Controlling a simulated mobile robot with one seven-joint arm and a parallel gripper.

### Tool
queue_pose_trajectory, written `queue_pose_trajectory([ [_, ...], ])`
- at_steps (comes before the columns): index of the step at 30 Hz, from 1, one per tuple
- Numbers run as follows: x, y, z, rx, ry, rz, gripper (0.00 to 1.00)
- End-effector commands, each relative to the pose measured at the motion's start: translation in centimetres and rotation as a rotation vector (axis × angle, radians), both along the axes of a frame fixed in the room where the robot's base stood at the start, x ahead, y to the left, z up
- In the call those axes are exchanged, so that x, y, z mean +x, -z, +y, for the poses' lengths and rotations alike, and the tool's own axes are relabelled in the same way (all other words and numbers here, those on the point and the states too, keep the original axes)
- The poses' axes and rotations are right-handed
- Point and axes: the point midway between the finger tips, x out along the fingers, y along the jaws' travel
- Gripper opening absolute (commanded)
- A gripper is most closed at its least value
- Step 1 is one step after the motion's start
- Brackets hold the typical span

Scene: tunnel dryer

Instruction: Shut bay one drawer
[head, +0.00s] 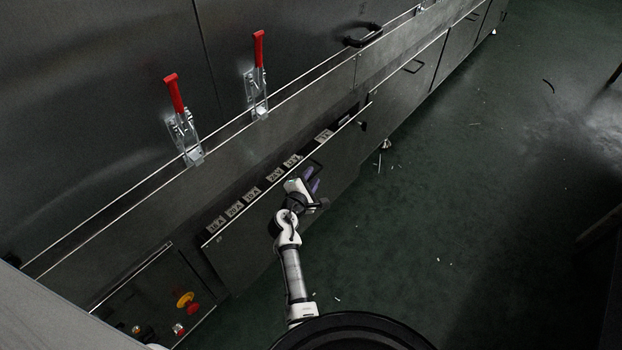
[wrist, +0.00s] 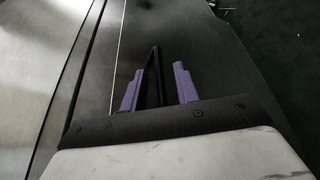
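The drawer (head: 250,250) is a dark grey metal front low in the long machine. It stands out a little, and a row of labelled plates (head: 275,174) shows in the gap behind its top edge. My gripper (head: 313,182) is at the drawer front, beside its black handle (head: 317,165). In the wrist view, the two purple fingers of my gripper (wrist: 158,85) stand apart, with the black handle (wrist: 153,75) between them. Clear space shows between the handle and the right finger; contact with the left finger cannot be told. Part of the handle is hidden by my gripper.
Two red-handled toggle clamps (head: 180,115) (head: 258,75) and a black handle (head: 362,36) sit above the drawer. A control panel with a red and yellow knob (head: 187,302) is at lower left. Another front with a handle (head: 412,66) lies further right. The green floor (head: 450,200) is mostly clear.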

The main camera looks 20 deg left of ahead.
Motion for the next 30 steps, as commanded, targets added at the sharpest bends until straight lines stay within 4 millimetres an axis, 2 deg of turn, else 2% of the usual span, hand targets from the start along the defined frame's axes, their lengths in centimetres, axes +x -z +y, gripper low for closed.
queue_pose_trajectory([
  [6,0.0,0.0,0.0,0.0,0.0,0.0,0.3],
  [13,0.0,0.0,0.0,0.0,0.0,0.0,0.0],
  [23,0.1,0.1,0.2,0.0,-0.001,-0.001,0.0],
  [30,1.3,0.2,3.4,0.003,-0.001,-0.003,0.0],
])
